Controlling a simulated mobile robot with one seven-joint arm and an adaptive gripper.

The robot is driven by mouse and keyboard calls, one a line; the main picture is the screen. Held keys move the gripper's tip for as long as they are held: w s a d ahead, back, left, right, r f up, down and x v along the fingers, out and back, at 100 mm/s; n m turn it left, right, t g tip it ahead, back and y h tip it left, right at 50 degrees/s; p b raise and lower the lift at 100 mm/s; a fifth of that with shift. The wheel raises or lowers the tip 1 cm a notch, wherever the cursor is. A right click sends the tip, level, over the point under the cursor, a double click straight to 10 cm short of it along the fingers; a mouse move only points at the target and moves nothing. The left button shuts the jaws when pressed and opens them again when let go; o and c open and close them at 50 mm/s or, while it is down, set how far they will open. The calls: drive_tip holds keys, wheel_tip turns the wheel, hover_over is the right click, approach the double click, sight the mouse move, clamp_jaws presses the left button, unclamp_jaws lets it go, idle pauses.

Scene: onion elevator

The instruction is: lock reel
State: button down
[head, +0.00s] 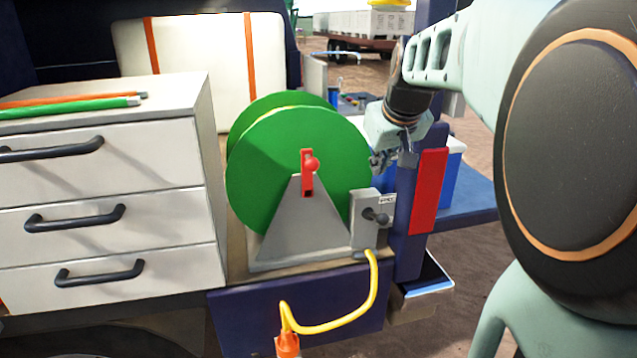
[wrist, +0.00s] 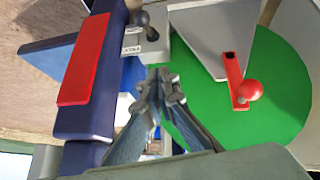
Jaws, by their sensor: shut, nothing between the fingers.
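The green reel (head: 265,165) stands upright on a grey triangular stand (head: 305,225) in the head view. A red crank with a round red knob (head: 312,164) sits at its hub; the crank also shows in the wrist view (wrist: 235,80). A small grey box (head: 366,215) with a dark lever knob (head: 378,216) and a small label stands at the stand's right side. That lever also shows in the wrist view (wrist: 146,25). My gripper (head: 380,160) is shut and empty, just right of the reel and above the lever box, apart from the lever.
A blue post with a red plate (head: 428,190) stands close right of the lever box. A yellow hose (head: 372,290) hangs in front to an orange nozzle (head: 287,343). A white drawer cabinet (head: 110,190) stands left. A blue shelf (head: 465,205) juts out right.

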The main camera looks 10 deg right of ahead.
drive_tip(key=shift+s+d+f, duration=0.2)
drive_tip(key=shift+s+d, duration=0.3)
drive_tip(key=shift+d, duration=0.35)
hover_over(382, 218)
drive_tip(key=f, duration=1)
drive_tip(key=shift+w+a+f, duration=0.25)
drive_tip(key=shift+w, duration=0.05)
drive_tip(key=shift+s+d+f, duration=0.1)
drive_tip(key=shift+f, duration=0.35)
drive_tip(key=shift+s+d+f, duration=0.1)
drive_tip(key=shift+f, duration=0.3)
drive_tip(key=shift+s+f+b, duration=0.1)
drive_tip(key=shift+f+b, duration=0.1)
drive_tip(key=shift+b, duration=0.25)
